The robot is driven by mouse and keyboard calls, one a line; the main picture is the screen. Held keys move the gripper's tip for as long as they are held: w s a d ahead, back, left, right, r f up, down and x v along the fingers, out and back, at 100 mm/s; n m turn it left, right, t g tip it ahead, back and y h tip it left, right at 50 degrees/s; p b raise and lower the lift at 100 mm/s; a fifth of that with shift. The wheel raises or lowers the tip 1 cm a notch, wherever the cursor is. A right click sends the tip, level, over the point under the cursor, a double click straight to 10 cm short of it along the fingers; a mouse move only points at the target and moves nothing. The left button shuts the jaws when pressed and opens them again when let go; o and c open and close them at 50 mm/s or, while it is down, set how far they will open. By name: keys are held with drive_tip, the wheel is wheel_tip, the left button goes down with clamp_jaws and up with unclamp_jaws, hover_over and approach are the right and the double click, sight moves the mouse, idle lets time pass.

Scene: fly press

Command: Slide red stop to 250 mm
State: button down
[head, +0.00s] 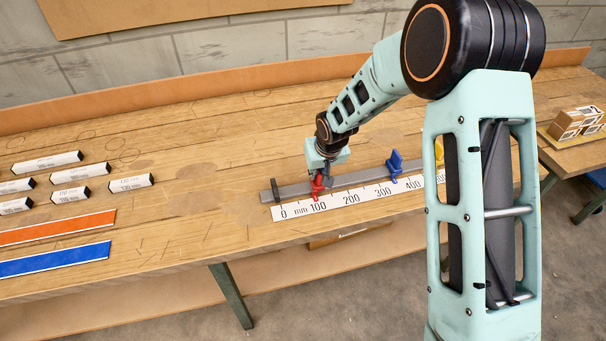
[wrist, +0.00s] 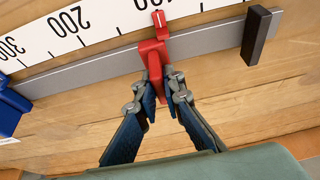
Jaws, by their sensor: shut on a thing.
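The red stop (head: 317,189) sits on the grey rail (head: 343,181) close to the 100 mark of the white scale (head: 335,202). In the wrist view the red stop (wrist: 154,62) shows its pointer with a white line at the partly hidden 100 label. My gripper (head: 318,174) is over it, and in the wrist view its two fingers (wrist: 163,92) are closed on the stop's upright tab. The 200 label (wrist: 70,22) lies to the left in the wrist view, clear of the stop.
A blue stop (head: 394,168) stands on the rail a little beyond 300. A yellow stop (head: 439,152) is farther right, partly behind my arm. A dark end block (head: 275,190) closes the rail near 0. The rail between red and blue is free.

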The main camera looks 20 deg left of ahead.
drive_tip(key=w+d, duration=0.2)
drive_tip(key=d, duration=0.2)
drive_tip(key=w+d, duration=0.3)
drive_tip(key=d, duration=0.1)
drive_tip(key=w+d+p, duration=0.1)
drive_tip(key=w+d, duration=0.1)
drive_tip(key=d, duration=0.3)
drive_tip(key=shift+w, duration=0.4)
drive_tip(key=c, duration=2)
unclamp_jaws()
drive_tip(key=shift+a, duration=0.1)
drive_tip(key=shift+c, duration=0.2)
drive_tip(key=shift+r, duration=0.1)
drive_tip(key=v, duration=1.1)
drive_tip(key=shift+s+r, duration=0.15)
drive_tip(key=shift+r, duration=0.2)
